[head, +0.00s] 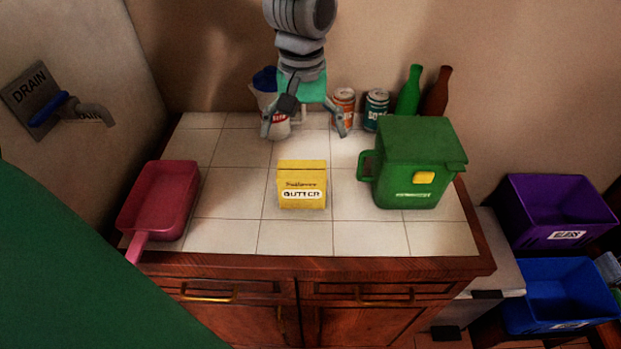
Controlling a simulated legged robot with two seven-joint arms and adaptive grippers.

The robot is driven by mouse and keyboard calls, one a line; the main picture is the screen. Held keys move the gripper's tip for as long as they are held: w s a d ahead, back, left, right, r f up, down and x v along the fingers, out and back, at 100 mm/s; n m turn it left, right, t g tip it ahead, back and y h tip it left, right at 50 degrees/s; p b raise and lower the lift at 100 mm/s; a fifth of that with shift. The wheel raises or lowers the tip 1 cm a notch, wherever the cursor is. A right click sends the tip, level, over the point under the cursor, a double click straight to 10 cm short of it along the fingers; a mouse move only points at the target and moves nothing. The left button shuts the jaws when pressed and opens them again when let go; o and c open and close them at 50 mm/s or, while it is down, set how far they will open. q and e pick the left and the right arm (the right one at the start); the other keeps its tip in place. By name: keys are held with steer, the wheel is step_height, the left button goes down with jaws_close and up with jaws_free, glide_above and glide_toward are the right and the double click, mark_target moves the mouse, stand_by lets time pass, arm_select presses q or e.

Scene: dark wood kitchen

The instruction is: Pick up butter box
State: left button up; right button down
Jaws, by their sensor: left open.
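The yellow butter box (302,187) stands upright near the middle of the white tiled counter, with its "BUTTER" label facing me. My left gripper (305,131) reaches down from the top of the head view. Its two fingers are spread wide apart with nothing seen between them. In the picture it is above the butter box and apart from it, in front of items at the back. My right gripper is not in view.
A green pitcher (414,165) stands right of the box, and a red pan (164,200) lies at left. Cans (376,108), bottles (409,90) and a white container with a blue lid (264,82) line the back. Tiles around the box are clear. Purple (556,215) and blue (560,300) bins sit right.

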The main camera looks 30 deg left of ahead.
mark_target(302, 170)
arm_select(q)
steer(key=f, duration=0.4)
steer(key=a+f, duration=0.1)
steer(key=f, duration=0.1)
steer(key=shift+f, duration=0.15)
steer(key=f, duration=0.4)
steer(key=shift+s+d+f, duration=0.15)
steer(key=shift+s+d, duration=0.1)
steer(key=shift+d, duration=0.05)
steer(key=shift+w+d+f, duration=0.15)
steer(key=shift+f, duration=0.15)
steer(key=shift+a, duration=0.25)
steer(key=c, duration=1.2)
